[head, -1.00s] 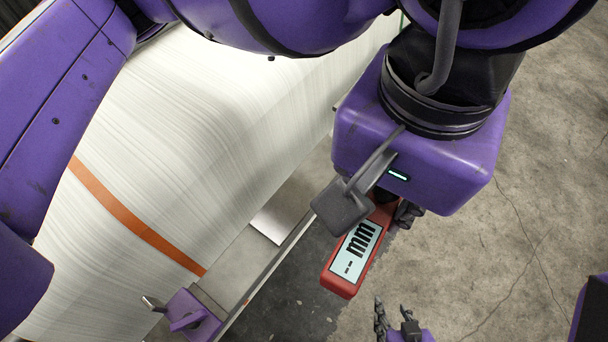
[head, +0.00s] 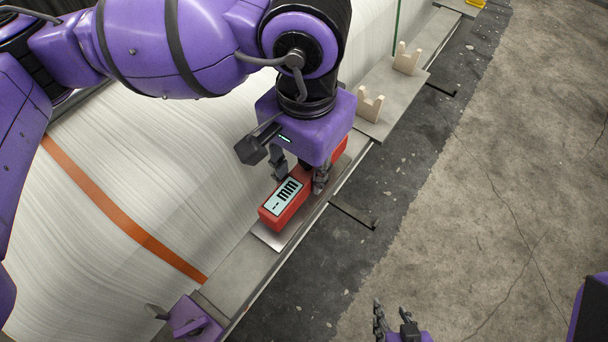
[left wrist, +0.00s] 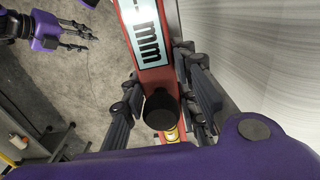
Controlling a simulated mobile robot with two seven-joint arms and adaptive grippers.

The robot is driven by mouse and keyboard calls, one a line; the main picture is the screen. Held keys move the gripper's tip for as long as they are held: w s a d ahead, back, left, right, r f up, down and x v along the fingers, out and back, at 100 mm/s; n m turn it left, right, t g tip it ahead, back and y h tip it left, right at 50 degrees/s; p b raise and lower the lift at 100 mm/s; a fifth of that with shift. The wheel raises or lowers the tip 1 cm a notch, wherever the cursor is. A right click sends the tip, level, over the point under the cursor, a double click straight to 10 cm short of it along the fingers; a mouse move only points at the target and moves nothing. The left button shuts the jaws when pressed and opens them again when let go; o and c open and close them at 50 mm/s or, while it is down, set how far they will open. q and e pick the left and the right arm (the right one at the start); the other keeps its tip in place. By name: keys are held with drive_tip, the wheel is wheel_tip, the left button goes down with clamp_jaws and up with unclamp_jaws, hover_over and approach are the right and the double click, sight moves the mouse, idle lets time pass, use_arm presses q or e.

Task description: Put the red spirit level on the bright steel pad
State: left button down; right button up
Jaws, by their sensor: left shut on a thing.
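The red spirit level (head: 287,207) has a pale display marked "mm". My left gripper (head: 299,174) is shut around its middle, a finger on each side. In the left wrist view the level (left wrist: 150,35) runs between the fingers (left wrist: 165,105). The bright steel pad (head: 270,237) lies on the loom's ledge under the level; its near corner and an edge show, the rest is hidden. The level is lined up roughly along the pad. I cannot tell whether it touches the pad or hangs just above. My right gripper (head: 396,322) is open and empty at the bottom of the head view.
The large white warp roll (head: 150,180) with an orange stripe lies left of the ledge. Two pale notched holders (head: 370,107) stand on a plate farther along. A purple bracket (head: 190,320) sits at the ledge's near end. The floor (head: 470,200) to the right is clear.

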sight(304, 182)
use_arm(q)
drive_tip(key=shift+w+a+f, duration=0.15)
drive_tip(key=shift+f, duration=1.6)
drive_tip(key=shift+f, duration=0.1)
drive_tip(key=shift+f, duration=0.15)
drive_tip(key=c, duration=1.4)
unclamp_jaws()
drive_tip(key=shift+o, duration=0.2)
wheel_tip(304, 182, up, 12)
drive_tip(key=shift+r, duration=0.25)
